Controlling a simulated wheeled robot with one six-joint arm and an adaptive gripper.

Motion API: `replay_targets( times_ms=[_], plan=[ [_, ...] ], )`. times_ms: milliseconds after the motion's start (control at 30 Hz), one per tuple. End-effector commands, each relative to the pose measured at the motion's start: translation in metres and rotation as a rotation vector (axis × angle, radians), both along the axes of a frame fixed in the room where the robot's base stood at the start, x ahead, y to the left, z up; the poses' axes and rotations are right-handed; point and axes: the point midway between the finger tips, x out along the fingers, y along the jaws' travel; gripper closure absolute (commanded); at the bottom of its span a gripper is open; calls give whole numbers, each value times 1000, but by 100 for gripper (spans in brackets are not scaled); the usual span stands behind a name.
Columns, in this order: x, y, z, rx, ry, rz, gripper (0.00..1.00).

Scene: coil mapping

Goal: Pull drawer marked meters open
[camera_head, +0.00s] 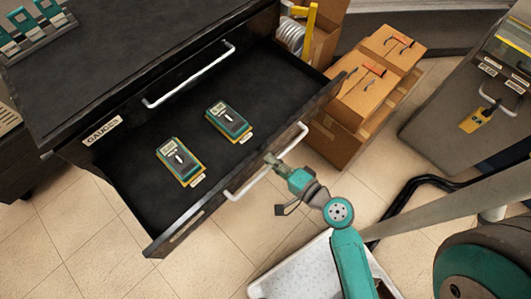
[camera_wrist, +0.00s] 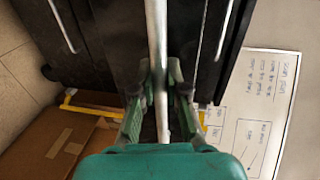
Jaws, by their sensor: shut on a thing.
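The lower drawer (camera_head: 130,185) of the dark cabinet stands pulled out, showing its black floor. Two teal-and-yellow meters (camera_head: 180,160) (camera_head: 229,121) lie in it, each with a small tag. A label on its front face is too small to read. My gripper (camera_head: 272,160) is shut on the drawer's pale bar handle (camera_head: 240,192), near the middle of the bar. In the wrist view the handle (camera_wrist: 157,30) runs between the two fingers of my gripper (camera_wrist: 160,78). The drawer above, labelled GAUGES (camera_head: 102,130), is shut, with its own bar handle (camera_head: 188,75).
Cardboard boxes (camera_head: 345,125) with tools on top stand right of the open drawer. A grey cabinet (camera_head: 440,125) with a yellow tag is further right. A white tray (camera_head: 285,285) lies below the arm. A white board with writing (camera_wrist: 285,75) shows in the wrist view. Tiled floor is clear at lower left.

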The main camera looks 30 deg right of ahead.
Motion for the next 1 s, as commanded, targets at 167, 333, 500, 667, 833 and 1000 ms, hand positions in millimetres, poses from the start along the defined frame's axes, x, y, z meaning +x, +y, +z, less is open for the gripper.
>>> replay_targets(
  times_ms=[167, 333, 500, 667, 833, 1000],
  plan=[
    [-7, -2, 0, 1, 1, 0, 100],
    [-8, -2, 0, -1, 1, 0, 100],
    [-8, -2, -1, 0, 1, 0, 100],
    [-8, -2, 0, 0, 1, 0, 62],
    [-8, -2, 0, 0, 1, 0, 61],
    [-8, -2, 1, 0, 0, 0, 61]
  ],
)
